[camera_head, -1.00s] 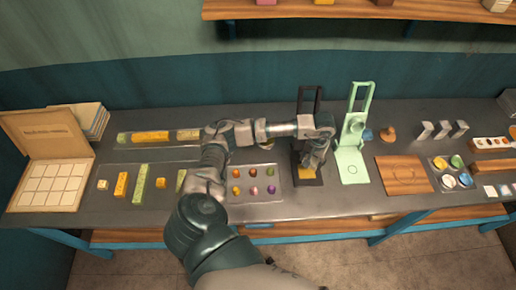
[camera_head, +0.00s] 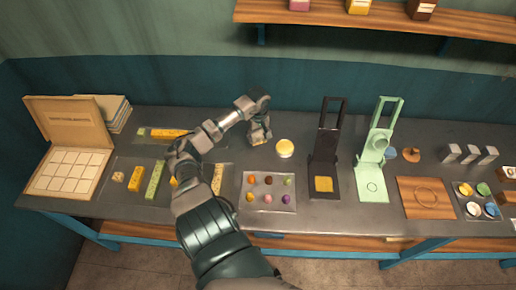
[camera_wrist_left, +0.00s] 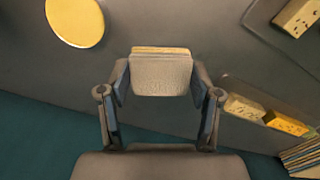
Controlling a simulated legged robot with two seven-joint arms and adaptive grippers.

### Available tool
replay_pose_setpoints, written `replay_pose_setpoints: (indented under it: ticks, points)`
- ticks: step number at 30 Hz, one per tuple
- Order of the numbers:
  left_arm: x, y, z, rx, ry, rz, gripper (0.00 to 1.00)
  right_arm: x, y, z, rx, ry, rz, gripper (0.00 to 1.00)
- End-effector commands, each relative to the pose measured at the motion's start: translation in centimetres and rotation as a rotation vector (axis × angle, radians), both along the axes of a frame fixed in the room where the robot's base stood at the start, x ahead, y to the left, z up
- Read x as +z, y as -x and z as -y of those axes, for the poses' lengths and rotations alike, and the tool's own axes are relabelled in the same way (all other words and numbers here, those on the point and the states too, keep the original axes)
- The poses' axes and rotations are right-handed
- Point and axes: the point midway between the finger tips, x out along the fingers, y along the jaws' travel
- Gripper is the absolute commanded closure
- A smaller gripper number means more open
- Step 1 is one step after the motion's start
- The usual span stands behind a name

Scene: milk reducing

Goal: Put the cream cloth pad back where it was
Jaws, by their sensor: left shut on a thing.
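My left gripper (camera_head: 259,134) is at the back of the table, left of a round yellow disc (camera_head: 285,148). In the left wrist view it is shut on the cream cloth pad (camera_wrist_left: 160,76), a small pale, textured block with a yellowish strip along its far edge. The pad sits between the two fingers. In the head view the pad is mostly hidden by the gripper, and I cannot tell whether it touches the table. The disc also shows in the left wrist view (camera_wrist_left: 75,20), apart from the pad. My right gripper is not in view.
A black press (camera_head: 323,165) with a yellow square on its base and a green press (camera_head: 376,160) stand to the right. A tray of coloured pieces (camera_head: 268,205) lies in front. A tray with long bars (camera_head: 213,142) lies to the left. Grey table is bare around the disc.

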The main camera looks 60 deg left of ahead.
Motion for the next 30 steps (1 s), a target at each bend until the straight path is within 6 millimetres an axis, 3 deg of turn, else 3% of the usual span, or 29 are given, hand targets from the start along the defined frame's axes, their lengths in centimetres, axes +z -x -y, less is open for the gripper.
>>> replay_pose_setpoints:
  ticks: [3, 13, 26, 27, 29, 30]
  points:
    - [-2.3, 0.0, -0.1, 0.002, 0.006, 0.0, 0.64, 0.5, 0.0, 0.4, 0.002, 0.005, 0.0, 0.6]
    - [-6.6, -0.1, -0.1, 0.0, 0.007, 0.002, 0.64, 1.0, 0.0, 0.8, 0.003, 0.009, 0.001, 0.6]
    - [-7.6, 0.0, -0.1, -0.003, -0.001, 0.0, 0.64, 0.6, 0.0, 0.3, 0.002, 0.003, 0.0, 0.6]
    - [-7.5, 0.0, -0.1, -0.003, 0.0, 0.0, 0.26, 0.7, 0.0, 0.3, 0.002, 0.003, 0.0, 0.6]
    - [-7.5, 0.0, -0.1, -0.003, 0.001, 0.001, 0.11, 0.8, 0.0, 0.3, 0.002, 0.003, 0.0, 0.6]
    - [-7.5, 0.0, -0.1, -0.003, 0.001, 0.001, 0.11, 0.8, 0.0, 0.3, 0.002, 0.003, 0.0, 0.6]
